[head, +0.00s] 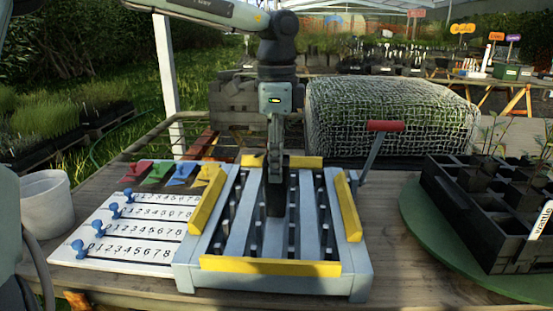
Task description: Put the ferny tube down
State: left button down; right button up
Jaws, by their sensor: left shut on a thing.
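My left gripper (275,168) points straight down and is shut on a dark, narrow tube (275,203), which I take as the ferny tube. No fern leaves can be made out on it. The tube is upright over the middle of a grey slatted frame (232,226) with yellow guide bars on its four sides. I cannot tell whether the tube's foot touches the slats or hangs just above them. My right gripper is not in view.
A number board (130,229) with blue pegs lies left of the frame, with coloured tags behind it. A white pot (47,203) stands far left. A red-handled lever (384,127) rises behind right. A black crate (465,212) with seedlings and a "wattle" label sits on a green disc (425,235).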

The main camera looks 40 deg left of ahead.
pick_arm(q)
jog(key=shift+f, duration=0.1)
jog(key=c, duration=0.9)
grip_release()
jog(key=shift+r, duration=0.3)
notch_tip(320, 180, up, 12)
jog(key=shift+f, duration=0.15)
